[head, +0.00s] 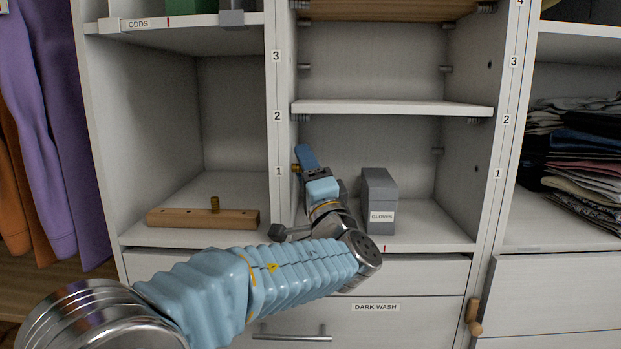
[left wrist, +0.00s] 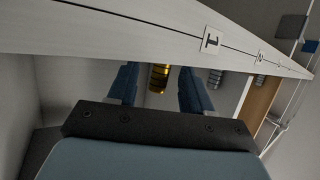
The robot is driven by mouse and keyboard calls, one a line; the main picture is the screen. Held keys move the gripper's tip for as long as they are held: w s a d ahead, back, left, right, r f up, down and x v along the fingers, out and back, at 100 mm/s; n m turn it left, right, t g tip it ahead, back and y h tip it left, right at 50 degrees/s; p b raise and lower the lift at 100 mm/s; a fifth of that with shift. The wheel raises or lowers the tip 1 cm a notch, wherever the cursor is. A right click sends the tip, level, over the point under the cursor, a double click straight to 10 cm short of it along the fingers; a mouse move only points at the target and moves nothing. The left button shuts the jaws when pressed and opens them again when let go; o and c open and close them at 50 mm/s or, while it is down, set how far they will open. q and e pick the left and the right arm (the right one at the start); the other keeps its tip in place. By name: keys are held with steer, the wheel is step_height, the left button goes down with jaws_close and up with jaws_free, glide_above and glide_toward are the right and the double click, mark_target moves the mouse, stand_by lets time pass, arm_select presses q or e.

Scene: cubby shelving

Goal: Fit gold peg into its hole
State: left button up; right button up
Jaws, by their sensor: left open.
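A gold peg (head: 295,168) shows at the left wall of the middle cubby, near the number 1 on the upright. In the left wrist view this gold peg (left wrist: 160,78) lies between the two blue fingers, its upper end cut off by the upright's edge. My left gripper (head: 305,157) is open around it, with a gap visible on each side. How deep the peg sits in the wall is hidden. My right gripper is not in view.
A grey box labelled GLOVES (head: 380,195) stands right of my left wrist. A white shelf board (head: 390,107) is above the gripper. Grey pegs (head: 446,69) stick out of the cubby walls. Folded clothes (head: 585,150) fill the right cubby.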

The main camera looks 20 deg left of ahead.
arm_select(q)
steer(key=shift+s+d+f, duration=0.15)
steer(key=shift+f, duration=0.05)
steer(key=b+v, duration=0.1)
steer(key=v, duration=1.2)
steer(key=shift+s+d, duration=0.1)
steer(key=shift+s, duration=0.05)
